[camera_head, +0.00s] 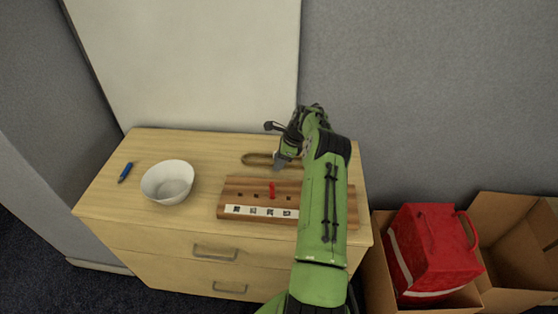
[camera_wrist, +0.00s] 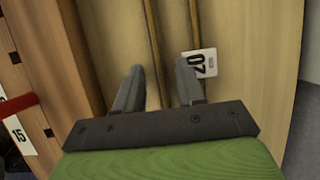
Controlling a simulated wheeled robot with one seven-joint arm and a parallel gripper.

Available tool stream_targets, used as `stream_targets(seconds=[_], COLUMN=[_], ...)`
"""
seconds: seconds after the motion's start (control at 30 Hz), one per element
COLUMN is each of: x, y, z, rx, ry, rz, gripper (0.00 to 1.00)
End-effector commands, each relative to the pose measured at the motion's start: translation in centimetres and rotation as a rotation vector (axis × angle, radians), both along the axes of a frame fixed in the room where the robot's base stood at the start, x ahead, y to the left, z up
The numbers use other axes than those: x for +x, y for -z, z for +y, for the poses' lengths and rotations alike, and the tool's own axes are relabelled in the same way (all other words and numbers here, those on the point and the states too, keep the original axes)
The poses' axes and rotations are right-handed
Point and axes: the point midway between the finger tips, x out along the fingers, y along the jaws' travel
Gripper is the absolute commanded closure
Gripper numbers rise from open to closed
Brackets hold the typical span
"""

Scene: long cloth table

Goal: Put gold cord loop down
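The gold cord loop (camera_head: 257,159) lies along the dresser top behind the wooden board, its right part hidden by my gripper. In the wrist view its two strands (camera_wrist: 152,38) run roughly side by side, with a white tag (camera_wrist: 200,63) marked 07 by the right strand. My gripper (camera_head: 279,163) is low over the dresser top at the loop's right part. In the wrist view the fingers (camera_wrist: 159,70) stand apart, with one strand passing through the gap and the other near the right finger. Neither finger visibly pinches the cord.
A wooden board (camera_head: 230,186) with a red peg (camera_head: 271,189) and a row of number labels sits in front of the loop. A white bowl (camera_head: 168,182) and a blue marker (camera_head: 125,172) are on the left. Cardboard boxes and a red bag (camera_head: 432,248) stand right of the dresser.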

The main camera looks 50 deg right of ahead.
Motion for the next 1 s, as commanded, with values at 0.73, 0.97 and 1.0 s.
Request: stream_targets(seconds=[0.73, 0.97, 1.0], x=[-3.5, -0.3, -0.1], y=[-11.5, -19.4, -21.4], z=[-2.7, 6.0, 8.6], rx=[-0.002, -0.199, -0.255], ry=[-0.005, -0.421, -0.538], rz=[0.0, -0.017, -0.021], gripper=[0.6, 0.6, 0.6])
